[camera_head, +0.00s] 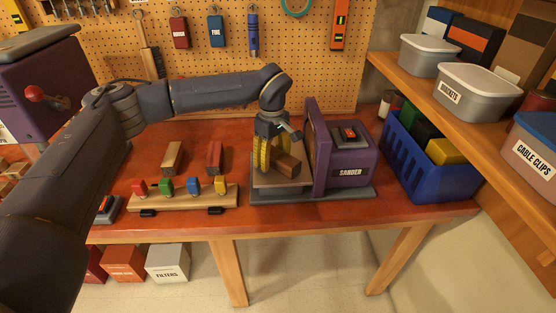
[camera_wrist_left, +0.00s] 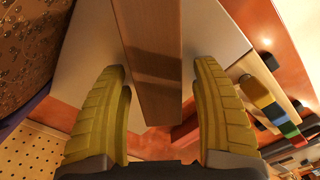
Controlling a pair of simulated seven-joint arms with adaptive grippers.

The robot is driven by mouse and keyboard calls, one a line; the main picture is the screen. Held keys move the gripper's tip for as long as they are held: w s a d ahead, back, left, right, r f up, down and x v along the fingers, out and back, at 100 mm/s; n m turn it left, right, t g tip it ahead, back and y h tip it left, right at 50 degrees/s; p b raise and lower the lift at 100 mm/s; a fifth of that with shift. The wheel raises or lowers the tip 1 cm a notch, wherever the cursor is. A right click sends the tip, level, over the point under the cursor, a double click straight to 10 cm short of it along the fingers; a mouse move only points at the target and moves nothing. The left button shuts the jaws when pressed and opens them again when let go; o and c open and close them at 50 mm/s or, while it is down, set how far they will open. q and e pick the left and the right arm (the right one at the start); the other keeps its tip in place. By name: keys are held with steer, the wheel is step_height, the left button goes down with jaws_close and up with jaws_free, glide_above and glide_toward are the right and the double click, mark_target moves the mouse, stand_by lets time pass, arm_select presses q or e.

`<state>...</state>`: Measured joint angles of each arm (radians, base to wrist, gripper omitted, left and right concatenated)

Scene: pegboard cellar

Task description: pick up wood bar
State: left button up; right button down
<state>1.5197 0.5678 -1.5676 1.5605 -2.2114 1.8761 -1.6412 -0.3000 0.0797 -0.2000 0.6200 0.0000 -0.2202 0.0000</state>
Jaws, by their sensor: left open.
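A brown wood bar (camera_head: 287,164) lies on the pale work plate of the purple sander (camera_head: 345,158). In the left wrist view the wood bar (camera_wrist_left: 150,48) runs between the two open fingers (camera_wrist_left: 160,72), with a gap visible on each side. The left gripper is open and holds nothing. Part of the bar is hidden behind the fingers in the head view. My right gripper is not in view.
Left of the sander lie a brown block (camera_head: 173,157) and a red block (camera_head: 215,157). In front of them is a wooden rack (camera_head: 185,199) with several coloured pieces. A blue basket (camera_head: 428,172) stands right of the sander. A purple machine (camera_head: 45,85) stands at far left.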

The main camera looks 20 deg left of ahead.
arm_select(q)
jaws_close()
stand_by(0.6)
steer(key=shift+r, duration=0.1)
step_height(320, 180, up, 19)
steer(key=n, duration=0.4)
glide_above(273, 151)
steer(key=s+a, duration=0.2)
steer(key=s, duration=0.1)
step_height(273, 151, down, 11)
steer(key=shift+w+a+f+n, duration=0.1)
steer(key=shift+w+f+n, duration=0.05)
steer(key=shift+f+n, duration=0.35)
steer(key=shift+n, duration=0.5)
steer(key=n, duration=0.3)
steer(key=shift+w, duration=0.25)
